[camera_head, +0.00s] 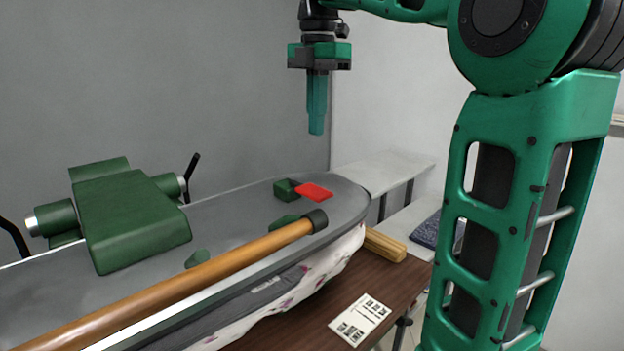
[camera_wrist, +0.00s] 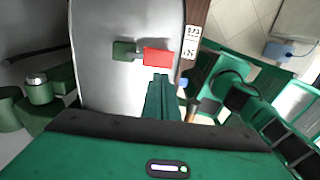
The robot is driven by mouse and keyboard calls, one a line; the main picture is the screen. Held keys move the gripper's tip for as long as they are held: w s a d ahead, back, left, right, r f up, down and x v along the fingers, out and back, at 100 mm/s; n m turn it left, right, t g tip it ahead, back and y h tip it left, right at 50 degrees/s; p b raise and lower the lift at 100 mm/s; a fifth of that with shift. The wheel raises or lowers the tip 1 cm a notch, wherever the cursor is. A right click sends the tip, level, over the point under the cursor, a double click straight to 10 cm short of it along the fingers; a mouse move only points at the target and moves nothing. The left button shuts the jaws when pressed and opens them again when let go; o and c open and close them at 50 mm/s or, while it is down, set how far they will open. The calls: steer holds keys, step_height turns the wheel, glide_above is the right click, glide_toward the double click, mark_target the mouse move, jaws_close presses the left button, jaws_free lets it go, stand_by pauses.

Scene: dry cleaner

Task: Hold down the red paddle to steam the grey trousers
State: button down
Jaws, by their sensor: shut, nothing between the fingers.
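The red paddle (camera_head: 314,192) sticks out from a small green block (camera_head: 287,190) near the rounded right end of the grey press top. In the wrist view the red paddle (camera_wrist: 158,57) lies just beyond my fingertips, right of the green block (camera_wrist: 124,50). My gripper (camera_head: 316,130) points straight down, shut and empty, well above the paddle and apart from it. It also shows in the wrist view (camera_wrist: 162,80). A strip of grey cloth (camera_head: 265,290) shows below the press top, perhaps the trousers; most of it is hidden.
A long wooden bar (camera_head: 170,282) with a dark end cap runs along the press's front edge. A large green housing (camera_head: 132,220) stands at the left. A printed card (camera_head: 360,319) lies on the brown table (camera_head: 300,333). Pale tables (camera_head: 385,170) stand behind.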

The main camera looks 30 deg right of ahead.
mark_target(315, 191)
steer(key=shift+f, duration=6.4)
